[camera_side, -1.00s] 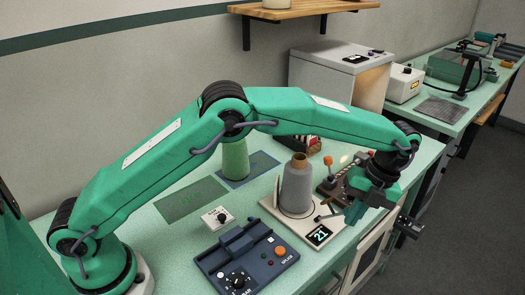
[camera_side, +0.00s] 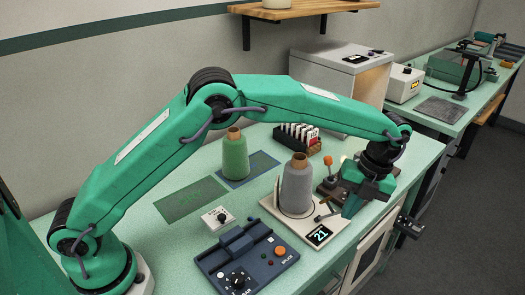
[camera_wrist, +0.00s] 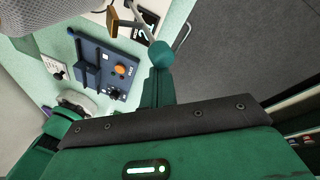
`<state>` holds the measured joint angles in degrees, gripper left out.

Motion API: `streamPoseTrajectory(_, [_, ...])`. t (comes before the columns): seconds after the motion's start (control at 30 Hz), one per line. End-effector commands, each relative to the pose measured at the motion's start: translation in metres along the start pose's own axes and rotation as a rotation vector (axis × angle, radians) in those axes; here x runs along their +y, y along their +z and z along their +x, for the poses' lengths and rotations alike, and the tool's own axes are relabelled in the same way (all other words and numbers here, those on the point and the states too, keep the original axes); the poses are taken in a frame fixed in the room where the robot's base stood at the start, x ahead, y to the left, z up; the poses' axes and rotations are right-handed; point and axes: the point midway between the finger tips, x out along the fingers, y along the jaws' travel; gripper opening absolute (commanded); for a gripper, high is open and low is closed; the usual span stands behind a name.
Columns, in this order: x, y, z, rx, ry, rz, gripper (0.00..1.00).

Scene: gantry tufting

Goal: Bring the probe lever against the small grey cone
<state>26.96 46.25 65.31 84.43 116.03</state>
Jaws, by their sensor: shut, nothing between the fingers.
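The small grey cone (camera_side: 297,188) stands upright on a pale scale base whose display reads 21. It also fills the top left of the wrist view (camera_wrist: 50,12). I cannot tell whether the pad touches the cone. My gripper (camera_side: 350,208) is shut and empty, pointing down right of the cone. It also shows in the wrist view (camera_wrist: 158,88).
A green cone (camera_side: 234,158) stands on a mat behind left. A blue splicer box (camera_side: 245,262) and a white dial box (camera_side: 217,218) are in front left. A dark rack (camera_side: 297,138) is behind, and an orange-knobbed lever (camera_side: 328,161) is behind the grey cone. The bench's right edge is close.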

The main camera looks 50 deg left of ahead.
Motion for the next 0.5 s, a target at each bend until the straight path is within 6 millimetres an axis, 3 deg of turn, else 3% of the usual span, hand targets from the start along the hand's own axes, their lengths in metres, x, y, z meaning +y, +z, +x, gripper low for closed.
streamPoseTrajectory(0.27, [0.015, 0.01, -0.008, 0.005, -0.007, -0.003, 0.0])
streamPoseTrajectory(0.5, [0.039, 0.026, -0.016, 0.018, -0.012, -0.005, 0.0])
